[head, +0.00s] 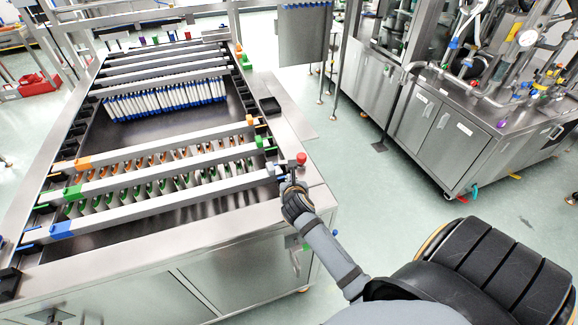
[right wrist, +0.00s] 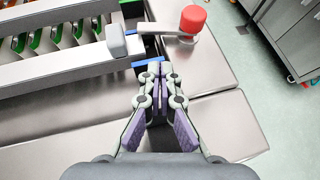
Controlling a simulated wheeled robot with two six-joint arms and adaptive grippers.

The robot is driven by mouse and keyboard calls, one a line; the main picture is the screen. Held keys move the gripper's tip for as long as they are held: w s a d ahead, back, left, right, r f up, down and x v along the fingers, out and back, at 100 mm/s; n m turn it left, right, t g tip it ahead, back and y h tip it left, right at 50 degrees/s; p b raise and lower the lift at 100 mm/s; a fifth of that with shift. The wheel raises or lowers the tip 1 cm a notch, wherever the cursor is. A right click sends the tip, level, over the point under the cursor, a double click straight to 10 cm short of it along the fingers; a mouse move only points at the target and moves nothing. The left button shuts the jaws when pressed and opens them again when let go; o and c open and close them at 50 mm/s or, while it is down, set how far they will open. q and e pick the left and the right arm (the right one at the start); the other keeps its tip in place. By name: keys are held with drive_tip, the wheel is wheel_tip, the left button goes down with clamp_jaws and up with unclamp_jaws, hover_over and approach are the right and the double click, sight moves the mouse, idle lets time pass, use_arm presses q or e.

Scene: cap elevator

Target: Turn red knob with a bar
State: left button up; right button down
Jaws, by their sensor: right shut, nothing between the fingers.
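The red knob (head: 301,158) stands at the right end of the steel machine's top, near its front right corner. In the right wrist view the red knob (right wrist: 192,19) sits at the upper right, with a grey bar (right wrist: 158,31) running left from its base. My right gripper (head: 283,181) is over the machine's corner, just in front of the knob. In the right wrist view my right gripper (right wrist: 159,70) is shut and empty, its fingertips below the bar and apart from the knob in the picture. Whether the fingertips touch the bar's underside cannot be told. My left gripper is not in view.
The steel machine (head: 130,236) holds rails with orange, green and blue ends to the left of the gripper. A grey block (right wrist: 117,40) on a rail end stands left of the fingertips. Open floor (head: 370,200) lies right of the machine, before another steel station (head: 470,125).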

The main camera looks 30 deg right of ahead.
drive_tip(key=w+d, duration=0.1)
drive_tip(key=w, duration=0.1)
drive_tip(key=w+d+f+p, duration=0.1)
drive_tip(key=w, duration=0.1)
drive_tip(key=w+d+f, duration=0.1)
drive_tip(key=w, duration=0.1)
drive_tip(key=shift+d, duration=0.15)
drive_tip(key=shift+w+d+p, duration=0.2)
drive_tip(key=shift+w+p, duration=0.1)
drive_tip(key=shift+w, duration=0.05)
drive_tip(key=shift+f, duration=0.1)
